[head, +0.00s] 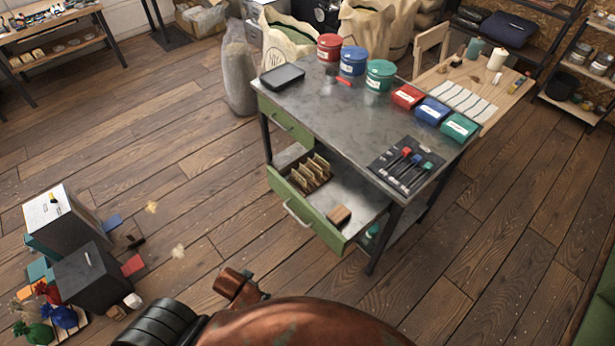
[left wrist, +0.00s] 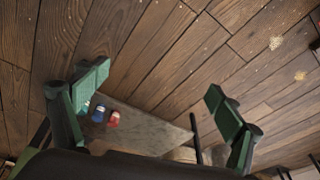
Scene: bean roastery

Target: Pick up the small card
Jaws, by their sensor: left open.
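I cannot pick out a single small card for certain. Several upright tan card-like pieces stand in a wooden rack (head: 312,174) inside the open green drawer (head: 310,212) of the metal workbench (head: 335,110). A small brown block (head: 339,215) lies near the drawer's front. My left gripper (left wrist: 155,105) is open and empty in the left wrist view, its two green fingers wide apart. Behind them that view shows floor and the bench top (left wrist: 150,128), with no card between the fingers. My right gripper is not in view.
The bench top holds red, blue and green tins and boxes, a black tray (head: 283,77) and a tool mat (head: 401,165). Pale strips (head: 464,102) lie on a side table. Floor before the drawer is clear.

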